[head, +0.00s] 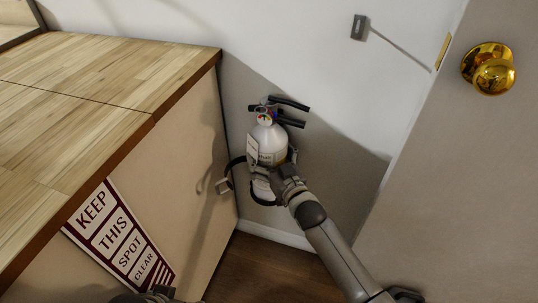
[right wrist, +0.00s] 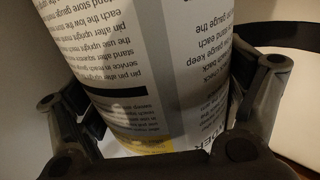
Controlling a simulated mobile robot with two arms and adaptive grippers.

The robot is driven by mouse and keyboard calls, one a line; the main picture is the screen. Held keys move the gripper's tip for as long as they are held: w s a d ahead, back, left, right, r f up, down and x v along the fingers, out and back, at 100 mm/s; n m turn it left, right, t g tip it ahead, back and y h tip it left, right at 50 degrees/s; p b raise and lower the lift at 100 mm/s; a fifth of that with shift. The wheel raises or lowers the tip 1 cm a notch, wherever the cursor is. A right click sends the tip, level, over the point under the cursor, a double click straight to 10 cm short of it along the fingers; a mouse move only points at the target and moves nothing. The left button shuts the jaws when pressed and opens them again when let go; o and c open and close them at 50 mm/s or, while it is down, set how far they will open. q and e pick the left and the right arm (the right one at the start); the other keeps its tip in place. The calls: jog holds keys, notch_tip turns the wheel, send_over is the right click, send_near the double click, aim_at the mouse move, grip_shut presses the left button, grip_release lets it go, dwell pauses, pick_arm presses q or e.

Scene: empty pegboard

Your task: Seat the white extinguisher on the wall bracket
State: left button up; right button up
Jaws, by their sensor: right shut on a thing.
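The white extinguisher (head: 268,143) is upright, slightly tilted in the picture, near the wall between the cabinet and the door. It has a gauge, black handle levers on top and a black hose looping down its left side. My right gripper (head: 272,174) is shut around its lower body. In the right wrist view the printed label of the extinguisher (right wrist: 150,70) fills the space between the fingers of my right gripper (right wrist: 160,100). A small grey fixture (head: 359,27) is on the wall, upper right; I cannot tell whether it is the bracket. A dark part of my left gripper (head: 152,293) shows at the bottom edge.
A wood-topped cabinet (head: 110,70) stands close on the left, with a "KEEP THIS SPOT CLEAR" sign (head: 118,240) on its side. A grey door with a brass knob (head: 493,75) is on the right. The wall between the extinguisher and the fixture is clear.

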jog(key=shift+a+r, duration=0.1)
jog(key=shift+r, duration=0.35)
jog(key=o, duration=1.8)
jog(key=shift+f, duration=0.15)
